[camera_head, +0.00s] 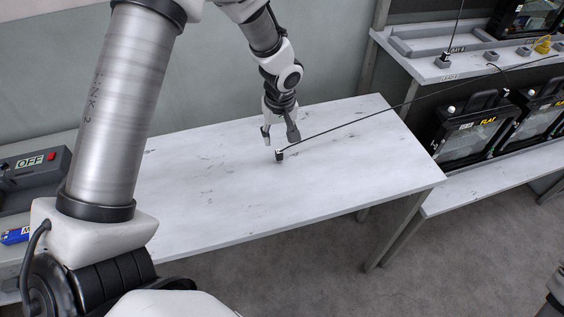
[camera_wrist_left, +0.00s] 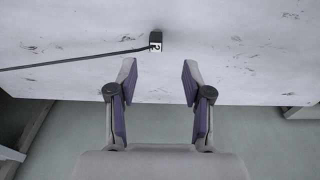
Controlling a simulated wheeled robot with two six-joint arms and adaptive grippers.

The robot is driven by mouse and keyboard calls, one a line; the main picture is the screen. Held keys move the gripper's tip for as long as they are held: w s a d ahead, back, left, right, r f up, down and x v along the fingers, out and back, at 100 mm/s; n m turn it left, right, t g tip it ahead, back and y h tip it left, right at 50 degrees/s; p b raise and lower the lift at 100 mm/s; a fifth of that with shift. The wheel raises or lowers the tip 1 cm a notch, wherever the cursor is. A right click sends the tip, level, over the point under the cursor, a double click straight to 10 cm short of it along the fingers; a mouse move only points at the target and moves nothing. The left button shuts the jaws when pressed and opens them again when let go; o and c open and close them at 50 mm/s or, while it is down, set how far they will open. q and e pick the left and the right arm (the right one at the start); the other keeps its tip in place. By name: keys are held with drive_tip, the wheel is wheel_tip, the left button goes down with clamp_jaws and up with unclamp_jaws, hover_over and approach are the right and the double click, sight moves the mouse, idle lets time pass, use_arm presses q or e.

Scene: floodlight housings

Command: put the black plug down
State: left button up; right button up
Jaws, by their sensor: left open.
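The black plug (camera_head: 279,156) rests on the white table (camera_head: 350,150), with a thin black cable running from it to the upper right. In the left wrist view the plug (camera_wrist_left: 156,40) shows a white face with a dark mark, and its cable leaves to the left. My left gripper (camera_head: 280,138) is open and empty just above and behind the plug. In the left wrist view its two fingers (camera_wrist_left: 158,85) are spread apart, and the plug lies beyond their tips, not between them. My right gripper is not in view.
A control box marked OFF (camera_head: 36,165) with a red switch stands at the left. Floodlight housings (camera_head: 470,130) marked FLAT stand on a lower bench at the right. A shelf (camera_head: 425,70) above holds more items. Most of the white table is bare.

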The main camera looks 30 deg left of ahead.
sight(279, 152)
use_arm(q)
drive_tip(key=f, duration=0.1)
drive_tip(key=w+f+p, duration=0.1)
drive_tip(key=f, duration=0.2)
drive_tip(key=shift+w+a+f+p, duration=0.2)
drive_tip(key=shift+w+f+p, duration=0.15)
drive_tip(key=shift+f, duration=0.05)
drive_tip(key=f, duration=0.1)
drive_tip(key=f+p, duration=0.1)
drive_tip(key=shift+a+f, duration=0.25)
drive_tip(key=shift+f, duration=0.05)
drive_tip(key=shift+s+a+f, duration=0.1)
drive_tip(key=shift+f, duration=0.35)
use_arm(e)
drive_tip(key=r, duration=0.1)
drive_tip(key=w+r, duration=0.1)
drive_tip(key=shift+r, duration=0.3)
use_arm(q)
drive_tip(key=shift+w, duration=0.2)
clamp_jaws()
drive_tip(key=shift+s, duration=0.1)
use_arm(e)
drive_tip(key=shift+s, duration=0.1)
